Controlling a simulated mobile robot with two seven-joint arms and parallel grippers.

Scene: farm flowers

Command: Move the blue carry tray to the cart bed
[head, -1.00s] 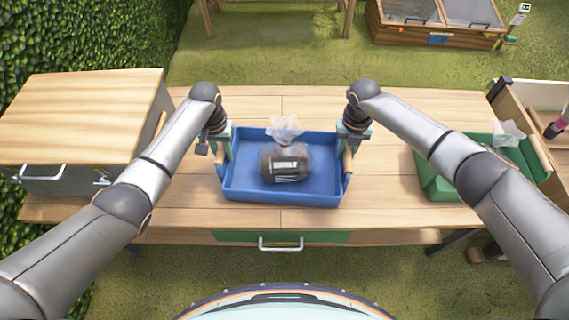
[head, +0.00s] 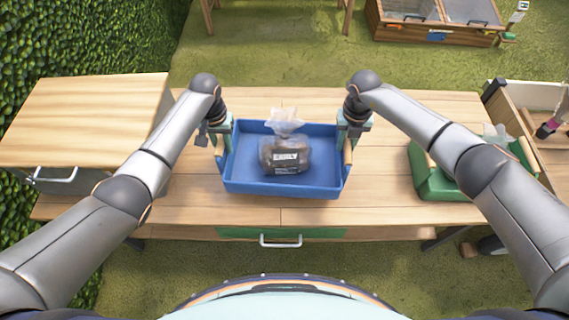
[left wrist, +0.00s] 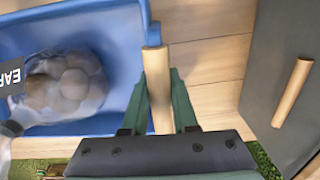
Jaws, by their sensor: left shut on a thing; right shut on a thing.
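The blue carry tray (head: 240,184) is over the middle of the wooden table in the head view, with a wooden handle on each short side. A clear bag (head: 286,157) of brown round things with a dark label lies in it. My left gripper (head: 219,145) is shut on the left handle. The left wrist view shows its green fingers on either side of the wooden handle (left wrist: 157,85). My right gripper (head: 350,145) is shut on the right handle. I cannot clearly tell whether the tray touches the tabletop. The cart bed (head: 553,150) shows only partly at the right edge.
A green tray (head: 440,184) sits at the table's right end, partly behind my right arm. A wooden-topped cabinet (head: 85,115) stands at the left. The tabletop (head: 390,190) between the two trays is clear. A cold frame (head: 435,30) stands on the grass behind.

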